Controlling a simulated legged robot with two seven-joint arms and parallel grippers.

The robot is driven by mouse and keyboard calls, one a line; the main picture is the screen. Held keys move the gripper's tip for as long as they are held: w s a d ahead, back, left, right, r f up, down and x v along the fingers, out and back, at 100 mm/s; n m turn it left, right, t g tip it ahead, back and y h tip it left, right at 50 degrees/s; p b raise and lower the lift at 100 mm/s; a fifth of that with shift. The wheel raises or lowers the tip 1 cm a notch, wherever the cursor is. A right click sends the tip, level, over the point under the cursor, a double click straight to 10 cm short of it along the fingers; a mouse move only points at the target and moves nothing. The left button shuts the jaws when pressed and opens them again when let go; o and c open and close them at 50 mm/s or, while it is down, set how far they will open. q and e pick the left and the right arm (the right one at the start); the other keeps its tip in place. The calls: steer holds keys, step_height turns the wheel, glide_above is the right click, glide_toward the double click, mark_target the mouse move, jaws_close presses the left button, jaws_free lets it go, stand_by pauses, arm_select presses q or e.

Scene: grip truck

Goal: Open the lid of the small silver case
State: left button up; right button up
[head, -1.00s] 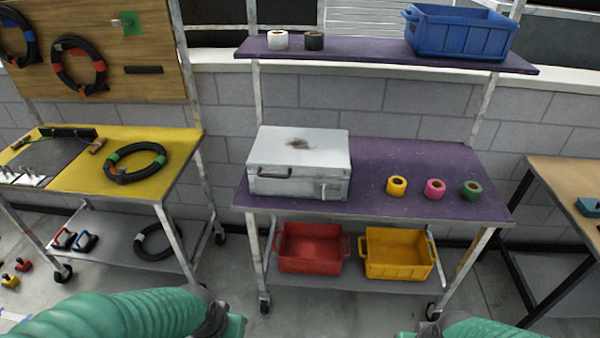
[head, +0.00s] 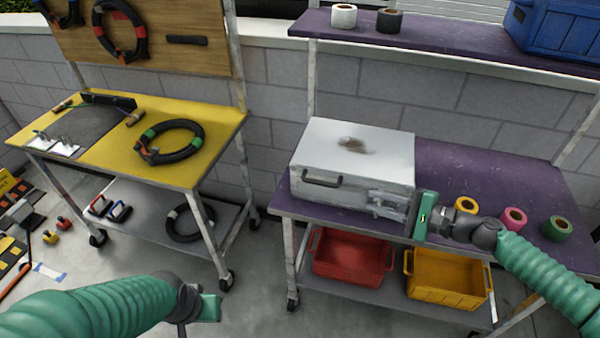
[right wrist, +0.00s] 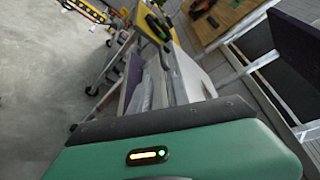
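The silver case (head: 345,150) stands on the purple table with its lid down and a dark smudge on top. Its front face has a dark handle (head: 322,180). My right gripper (head: 386,204) is at the front right of the case, its grey fingers in front of the latch area, which they partly cover. Whether they touch the case or are parted I cannot tell. In the right wrist view a pale edge of the case (right wrist: 185,85) shows beyond my green gripper body. My left gripper (head: 208,308) is low, away from the case; its fingers are hidden.
Yellow, pink (head: 513,218) and green tape rolls are on the purple table (head: 470,165), right of the case. Red (head: 350,258) and yellow (head: 447,280) bins sit on the shelf below. A purple shelf (head: 430,35) is above. A yellow table (head: 110,165) stands left.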

mark_target(329, 186)
steer(key=x, duration=1.7)
steer(key=shift+w+r, duration=0.15)
steer(key=shift+r, duration=0.25)
steer(key=shift+c, duration=0.3)
jaws_close()
steer(key=shift+f, duration=0.15)
